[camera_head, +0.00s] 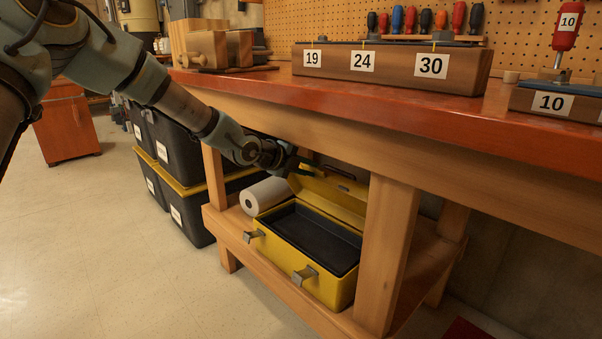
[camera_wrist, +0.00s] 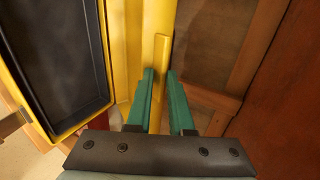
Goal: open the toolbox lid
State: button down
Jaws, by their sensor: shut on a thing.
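The yellow toolbox (camera_head: 354,286) stands on the workbench's lower shelf, with its black inner tray (camera_head: 310,240) showing. Its yellow lid (camera_head: 335,198) is raised and stands up at the back of the box. My gripper (camera_head: 302,171) reaches under the benchtop to the upper left part of the lid. In the wrist view, my gripper's green fingers (camera_wrist: 161,78) close on a narrow yellow part of the lid (camera_wrist: 161,50). The tray (camera_wrist: 65,60) lies to their left. Two metal latches (camera_head: 304,274) hang on the toolbox's front.
A bench leg (camera_head: 386,255) stands right of the toolbox. A white paper roll (camera_head: 264,195) lies to its left. Black bins with yellow lids (camera_head: 183,190) stand further left. The floor in front (camera_head: 150,290) is clear.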

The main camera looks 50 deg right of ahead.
jog(key=shift+s+d, duration=0.1)
jog(key=shift+d, duration=0.2)
jog(key=c, duration=1)
grip_release()
jog(key=shift+f, duration=0.1)
jog(key=shift+o, duration=0.2)
jog(key=shift+a+r, duration=0.3)
jog(key=shift+a, duration=0.1)
jog(key=a+p, duration=0.1)
jog(key=a, duration=1.1)
jog(key=shift+w+r, duration=0.25)
jog(key=shift+w, duration=0.2)
jog(key=shift+a, duration=0.1)
